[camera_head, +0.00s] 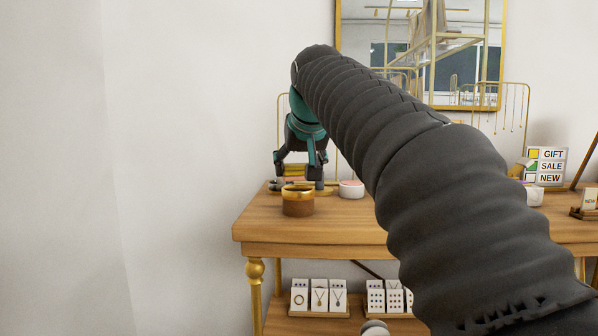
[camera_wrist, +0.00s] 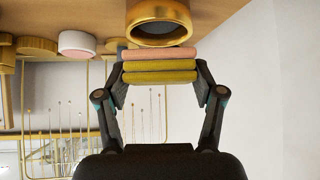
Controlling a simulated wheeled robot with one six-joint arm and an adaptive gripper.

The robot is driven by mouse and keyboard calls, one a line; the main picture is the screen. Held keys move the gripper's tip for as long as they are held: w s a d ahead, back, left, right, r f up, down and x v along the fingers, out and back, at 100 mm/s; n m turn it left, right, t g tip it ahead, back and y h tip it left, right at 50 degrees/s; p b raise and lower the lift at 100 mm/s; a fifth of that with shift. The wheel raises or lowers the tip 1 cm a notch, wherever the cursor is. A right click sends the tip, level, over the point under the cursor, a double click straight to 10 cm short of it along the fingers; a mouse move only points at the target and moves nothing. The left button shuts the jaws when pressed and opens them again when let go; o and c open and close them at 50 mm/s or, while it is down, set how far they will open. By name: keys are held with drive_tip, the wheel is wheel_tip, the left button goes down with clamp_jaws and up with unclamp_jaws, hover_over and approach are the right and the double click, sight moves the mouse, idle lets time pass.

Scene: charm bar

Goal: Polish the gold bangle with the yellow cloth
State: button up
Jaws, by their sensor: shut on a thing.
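The gold bangle (camera_head: 298,189) sits on top of a round brown wooden stand (camera_head: 298,207) near the table's left front. In the wrist view the gold bangle (camera_wrist: 160,41) shows as a wide ring at the top. My gripper (camera_head: 299,172) is above and just behind the bangle, pointing down. In the wrist view my gripper (camera_wrist: 160,72) is shut on the folded yellow cloth (camera_wrist: 160,76), which spans between the fingers. A pink layer (camera_wrist: 159,54) lies along the cloth's bangle side. The cloth is close to the bangle; I cannot tell whether they touch.
A white round pot with a pink top (camera_head: 351,189) stands right of the stand on the wooden table (camera_head: 345,222). A gold necklace rack (camera_head: 503,87) and a GIFT/SALE/NEW sign (camera_head: 545,166) are further right. Jewellery cards (camera_head: 319,296) fill the lower shelf. The left front tabletop is clear.

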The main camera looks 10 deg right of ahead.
drive_tip(key=shift+r, duration=2)
